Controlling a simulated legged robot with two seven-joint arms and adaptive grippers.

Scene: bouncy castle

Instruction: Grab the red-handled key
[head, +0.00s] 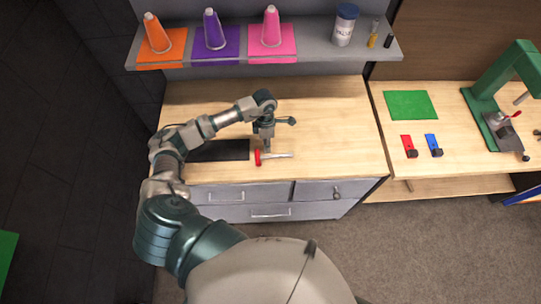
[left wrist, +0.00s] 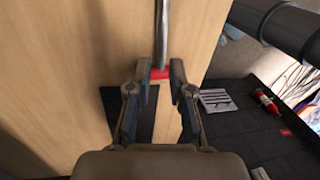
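The red-handled key (head: 258,157) lies on the wooden worktop, its grey shaft pointing right in the head view. My left gripper (head: 267,147) is right above it, pointing down. In the left wrist view the red handle (left wrist: 160,73) shows between the tips of my left gripper (left wrist: 160,70), with the shaft running away beyond them. The fingers are spread, one on each side of the handle; I cannot tell whether they touch it. My right gripper is not in view.
A dark mat (head: 222,150) lies left of the key. Cones (head: 157,36) and a jar (head: 344,25) stand on the shelf behind. On the right table are a green mat (head: 410,104), red (head: 408,144) and blue (head: 433,144) items and a green press (head: 490,92). The worktop right of the key is clear.

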